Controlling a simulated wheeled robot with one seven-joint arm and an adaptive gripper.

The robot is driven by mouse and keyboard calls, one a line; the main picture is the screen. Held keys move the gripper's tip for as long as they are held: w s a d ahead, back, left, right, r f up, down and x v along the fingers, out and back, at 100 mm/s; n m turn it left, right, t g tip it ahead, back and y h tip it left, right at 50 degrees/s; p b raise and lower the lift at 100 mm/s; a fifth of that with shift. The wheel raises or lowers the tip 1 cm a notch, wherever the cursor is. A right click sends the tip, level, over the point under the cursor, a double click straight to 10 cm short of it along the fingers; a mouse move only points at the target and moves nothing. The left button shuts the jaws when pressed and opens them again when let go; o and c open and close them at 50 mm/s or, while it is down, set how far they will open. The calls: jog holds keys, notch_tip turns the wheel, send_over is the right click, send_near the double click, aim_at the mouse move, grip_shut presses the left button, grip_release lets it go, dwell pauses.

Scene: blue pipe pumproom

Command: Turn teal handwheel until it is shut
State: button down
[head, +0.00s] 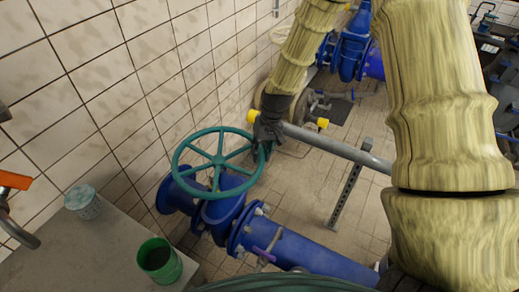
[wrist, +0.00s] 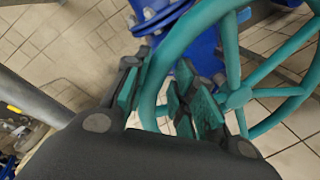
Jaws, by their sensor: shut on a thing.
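The teal handwheel (head: 218,161) is a spoked wheel on top of a blue valve (head: 222,205), left of centre in the head view. In the wrist view the handwheel (wrist: 238,97) fills the upper right, with its rim passing between my fingers. My gripper (head: 268,143) is at the right side of the rim in the head view. In the wrist view my gripper (wrist: 165,95) is shut on the rim, a finger on each side of it. The valve stem is hidden below the hub.
A grey pipe (head: 335,147) runs just right of my gripper. A tiled wall stands close behind the wheel. A green cup (head: 159,259) and a patterned cup (head: 83,202) stand on a grey ledge (head: 118,237) at the lower left. A blue pipe (head: 310,258) leads right.

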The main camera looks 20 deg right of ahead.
jog(key=shift+s+f, duration=0.15)
jog(key=shift+s, duration=0.25)
jog(key=c, duration=1.2)
grip_release()
jog(key=shift+w, duration=0.1)
jog(key=shift+r, duration=0.25)
jog(key=shift+w+r, duration=0.1)
jog(key=shift+r, duration=0.2)
jog(key=r, duration=0.3)
jog(key=d+r, duration=0.1)
jog(key=r, duration=0.3)
jog(key=d+r, duration=0.1)
jog(key=r, duration=0.3)
jog(key=shift+s+d, duration=0.15)
jog(key=shift+s, duration=0.15)
